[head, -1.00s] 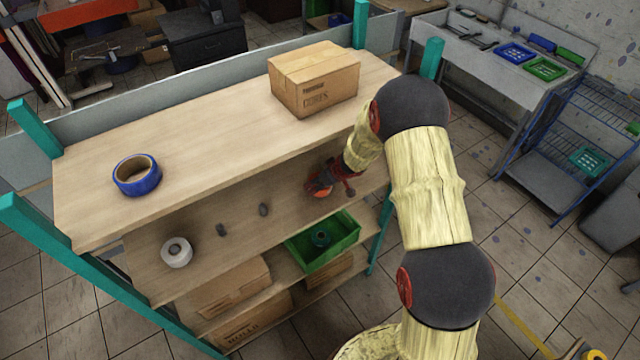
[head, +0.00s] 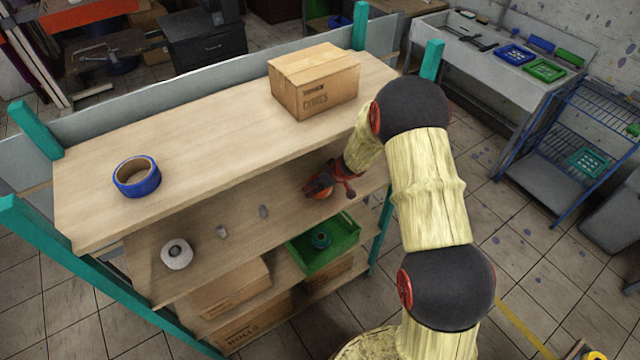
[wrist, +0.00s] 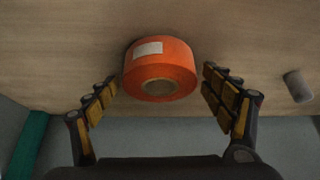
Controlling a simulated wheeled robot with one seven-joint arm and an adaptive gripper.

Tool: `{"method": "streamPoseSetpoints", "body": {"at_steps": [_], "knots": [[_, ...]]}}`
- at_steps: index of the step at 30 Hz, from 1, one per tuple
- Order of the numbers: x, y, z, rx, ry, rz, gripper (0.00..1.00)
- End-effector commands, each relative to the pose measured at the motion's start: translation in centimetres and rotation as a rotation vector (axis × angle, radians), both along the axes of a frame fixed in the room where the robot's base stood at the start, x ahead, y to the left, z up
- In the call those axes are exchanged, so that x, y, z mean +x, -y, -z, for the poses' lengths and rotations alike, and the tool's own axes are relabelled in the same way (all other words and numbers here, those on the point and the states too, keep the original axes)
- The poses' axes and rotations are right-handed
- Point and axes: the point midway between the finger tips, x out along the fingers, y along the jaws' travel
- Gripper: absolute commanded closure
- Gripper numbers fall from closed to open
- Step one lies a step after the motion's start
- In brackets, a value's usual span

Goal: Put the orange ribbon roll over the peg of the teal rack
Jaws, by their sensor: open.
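The orange ribbon roll (wrist: 160,72) with a white label is against the wooden surface in the wrist view, its tan core facing me. My gripper (wrist: 160,92) is open, with one finger on each side of the roll and small gaps visible. In the head view my gripper (head: 325,187) is at the right part of the middle shelf, and the orange roll is mostly hidden by it. The teal rack (head: 32,128) has teal posts. Two grey pegs (head: 221,232) (head: 263,211) stand bare on the middle shelf. One grey peg (wrist: 298,86) shows right of the roll in the wrist view.
A white roll (head: 177,254) is on the middle shelf, left of the pegs. A blue tape roll (head: 137,177) and a cardboard box (head: 313,84) are on the top shelf, which overhangs my gripper. A green bin (head: 340,232) is below.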

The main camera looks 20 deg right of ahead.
Motion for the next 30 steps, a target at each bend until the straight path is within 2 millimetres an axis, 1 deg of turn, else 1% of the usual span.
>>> {"method": "streamPoseSetpoints", "body": {"at_steps": [5,12,17,22,30], "knots": [[-1.1,0.7,-2.5,-0.001,0.003,0.002,0.18],[-3.6,1.9,-6.9,0.0,0.003,0.001,0.18],[-4.9,2.4,-8.9,0.0,0.002,0.0,0.18],[-5.6,2.8,-9.9,0.0,0.001,0.001,0.18],[-5.8,2.8,-10.1,0.0,0.0,0.0,0.18]]}}
